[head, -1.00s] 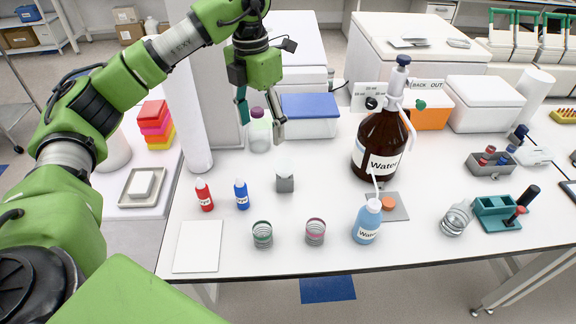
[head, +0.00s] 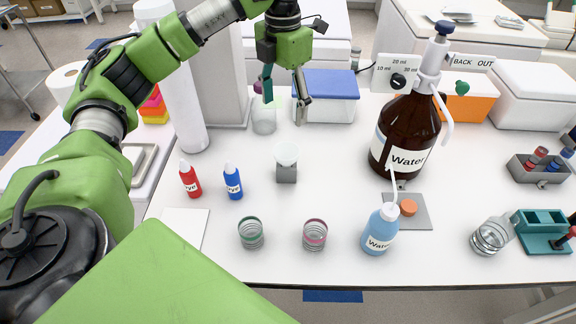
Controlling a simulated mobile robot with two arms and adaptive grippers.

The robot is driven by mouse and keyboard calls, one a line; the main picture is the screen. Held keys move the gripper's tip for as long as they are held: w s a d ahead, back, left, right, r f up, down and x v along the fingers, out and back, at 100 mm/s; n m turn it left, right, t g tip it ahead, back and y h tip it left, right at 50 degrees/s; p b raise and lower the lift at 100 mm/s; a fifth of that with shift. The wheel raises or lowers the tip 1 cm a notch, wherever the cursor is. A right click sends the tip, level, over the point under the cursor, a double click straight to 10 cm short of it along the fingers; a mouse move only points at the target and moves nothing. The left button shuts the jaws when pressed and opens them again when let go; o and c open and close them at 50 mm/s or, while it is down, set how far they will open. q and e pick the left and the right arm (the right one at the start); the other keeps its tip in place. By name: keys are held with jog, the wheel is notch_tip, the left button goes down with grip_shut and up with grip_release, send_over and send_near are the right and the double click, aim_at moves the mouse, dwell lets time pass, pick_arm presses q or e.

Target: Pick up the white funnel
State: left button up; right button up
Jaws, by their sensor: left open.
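The white funnel (head: 286,154) sits upright on a small grey block (head: 286,174) near the middle of the white bench. My left gripper (head: 285,109) hangs down from above, behind the funnel in the picture. Its two fingers are apart with nothing between them. The gripper does not touch the funnel. My right gripper is out of view.
A clear bottle (head: 264,118) stands close to the left finger, and a blue-lidded box (head: 328,97) is behind the gripper. Red (head: 190,181) and blue (head: 233,183) small bottles stand left of the funnel. A large brown Water bottle (head: 404,135) stands to the right.

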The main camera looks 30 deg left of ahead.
pick_arm(q)
jog(key=f, duration=0.1)
jog(key=p, duration=0.2)
send_over(286, 154)
notch_tip(286, 154, down, 8)
jog(key=shift+s+a+r, duration=0.1)
jog(key=shift+s+a, duration=0.05)
jog(key=shift+f, duration=0.35)
jog(key=shift+f+p, duration=0.3)
jog(key=shift+f, duration=0.3)
jog(key=f, duration=0.1)
jog(key=f+p, duration=0.1)
jog(key=f, duration=0.1)
jog(key=shift+d+f, duration=0.25)
jog(key=shift+d, duration=0.05)
jog(key=shift+f, duration=0.4)
jog(key=c, duration=0.9)
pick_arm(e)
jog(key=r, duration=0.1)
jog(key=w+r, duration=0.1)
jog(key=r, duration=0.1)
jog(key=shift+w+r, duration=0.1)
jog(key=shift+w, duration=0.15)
